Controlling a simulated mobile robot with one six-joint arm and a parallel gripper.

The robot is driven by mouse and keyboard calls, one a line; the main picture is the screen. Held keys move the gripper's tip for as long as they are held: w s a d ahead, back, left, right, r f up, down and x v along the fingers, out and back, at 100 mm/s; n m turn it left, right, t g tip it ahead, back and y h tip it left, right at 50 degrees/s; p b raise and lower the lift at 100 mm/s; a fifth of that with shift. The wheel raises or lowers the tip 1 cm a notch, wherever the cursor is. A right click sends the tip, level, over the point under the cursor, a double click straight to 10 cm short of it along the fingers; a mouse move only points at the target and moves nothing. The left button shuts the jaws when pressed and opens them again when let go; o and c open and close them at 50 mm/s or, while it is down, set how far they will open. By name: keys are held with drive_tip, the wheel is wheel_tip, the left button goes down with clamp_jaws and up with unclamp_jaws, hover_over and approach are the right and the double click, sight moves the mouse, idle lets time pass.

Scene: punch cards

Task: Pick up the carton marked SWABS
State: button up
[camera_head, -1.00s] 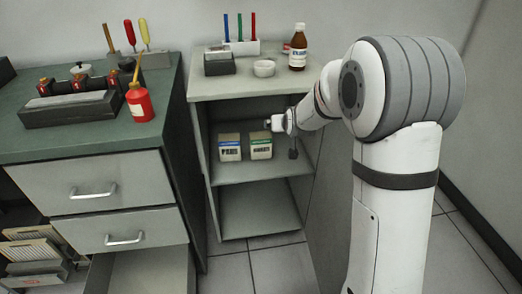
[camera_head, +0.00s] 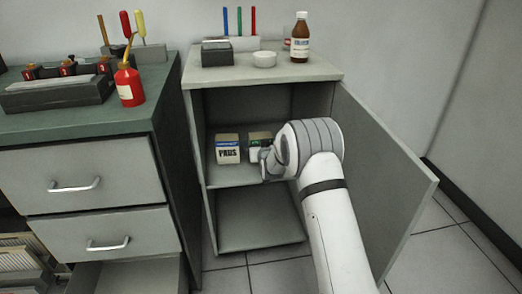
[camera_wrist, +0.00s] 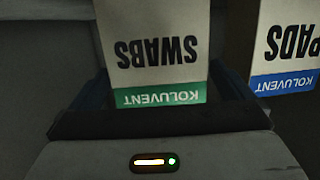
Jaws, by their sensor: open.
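The SWABS carton (camera_wrist: 155,50) is pale with dark lettering and a green KOLUVENT band, and appears upside down in the wrist view. In the head view the SWABS carton (camera_head: 257,137) stands on the cabinet's upper shelf, mostly hidden behind my arm. My gripper (camera_wrist: 160,97) is open, its dark fingers on either side of the carton's green-banded end. I cannot tell whether they touch it. In the head view my gripper (camera_head: 266,162) is partly hidden by my wrist.
The PADS carton (camera_head: 228,149), with a blue band, stands close beside SWABS; it also shows in the wrist view (camera_wrist: 289,45). The cabinet door (camera_head: 385,170) is open at the right. A brown bottle (camera_head: 300,38) and a white bowl (camera_head: 264,59) stand on the cabinet top. The lower compartment is empty.

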drive_tip(key=b+x, duration=0.1)
drive_tip(key=x, duration=0.3)
drive_tip(key=shift+c, duration=0.6)
drive_tip(key=c, duration=0.8)
